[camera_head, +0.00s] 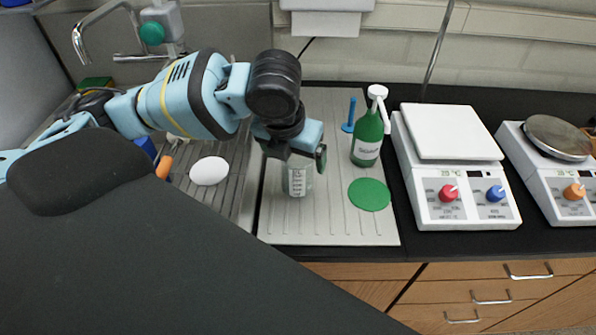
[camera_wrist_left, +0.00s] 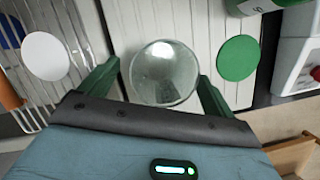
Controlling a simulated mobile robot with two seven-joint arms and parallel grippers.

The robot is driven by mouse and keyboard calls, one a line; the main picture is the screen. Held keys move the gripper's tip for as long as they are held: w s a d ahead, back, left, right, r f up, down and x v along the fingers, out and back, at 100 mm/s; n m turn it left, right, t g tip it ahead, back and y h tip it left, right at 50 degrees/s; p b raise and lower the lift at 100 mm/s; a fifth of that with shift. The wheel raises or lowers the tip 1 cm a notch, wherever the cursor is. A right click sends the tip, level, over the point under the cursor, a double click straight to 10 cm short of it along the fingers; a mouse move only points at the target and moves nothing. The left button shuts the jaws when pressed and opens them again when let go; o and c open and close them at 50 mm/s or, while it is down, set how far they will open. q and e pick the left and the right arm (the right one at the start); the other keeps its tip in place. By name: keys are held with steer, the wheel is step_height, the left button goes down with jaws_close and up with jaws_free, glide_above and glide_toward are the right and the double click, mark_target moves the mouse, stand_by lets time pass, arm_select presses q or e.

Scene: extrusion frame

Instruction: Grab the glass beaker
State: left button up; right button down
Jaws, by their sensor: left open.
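The glass beaker (camera_head: 297,180) stands on the grey ribbed drainboard in the head view, clear with white markings on its side. In the left wrist view the beaker (camera_wrist_left: 164,73) shows from above as a round, clear rim. My left gripper (camera_head: 305,157) is above the beaker in the head view and hides its top. In the left wrist view the left gripper (camera_wrist_left: 158,82) is open, with one green finger on each side of the beaker. I cannot tell whether the fingers touch the glass. My right gripper is in neither view.
A green bottle (camera_head: 368,135) with a white pump and a green disc (camera_head: 369,194) are right of the beaker. A blue stand (camera_head: 350,116) is behind. A white disc (camera_head: 209,170) lies left. A hot plate (camera_head: 455,165) stands farther right.

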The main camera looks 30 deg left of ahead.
arm_select(q)
steer(key=x, duration=0.4)
steer(key=shift+w+d+f, duration=0.15)
steer(key=shift+f, duration=0.1)
steer(key=c, duration=1.1)
steer(key=shift+r, duration=0.1)
